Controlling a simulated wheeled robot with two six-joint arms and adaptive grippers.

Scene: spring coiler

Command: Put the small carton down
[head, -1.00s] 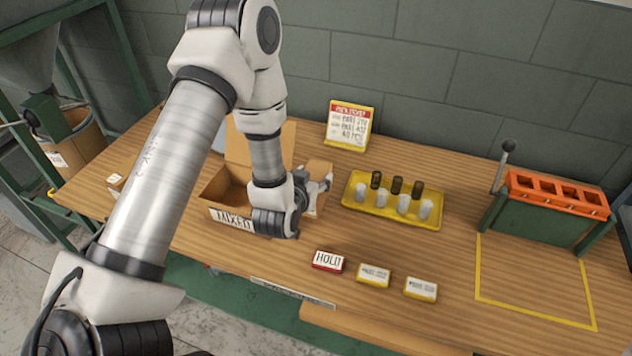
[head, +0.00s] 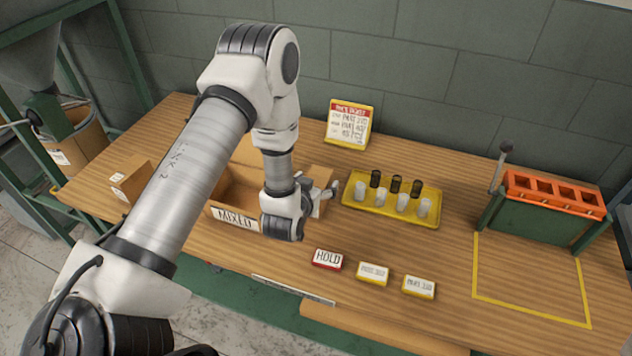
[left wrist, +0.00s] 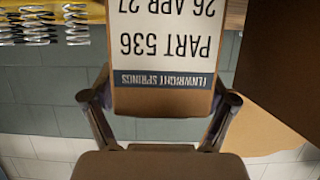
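The small carton (head: 321,181) is brown and sits just right of the open MIXED box in the head view, partly hidden by my left gripper (head: 322,196). In the left wrist view the carton (left wrist: 165,50) fills the top middle, its label reading upside down "PART 536". My left gripper's fingers (left wrist: 160,108) stand on either side of it and appear shut on it. I cannot tell whether its base touches the table. My right gripper is not in view.
The open MIXED box (head: 234,221) stands immediately left of the gripper. A yellow tray (head: 390,221) with several cylinders is to the right. HOLD (head: 328,259) and two yellow-edged label blocks lie in front. Another carton (head: 131,179) stands at left. The yellow-outlined table area (head: 530,280) is clear.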

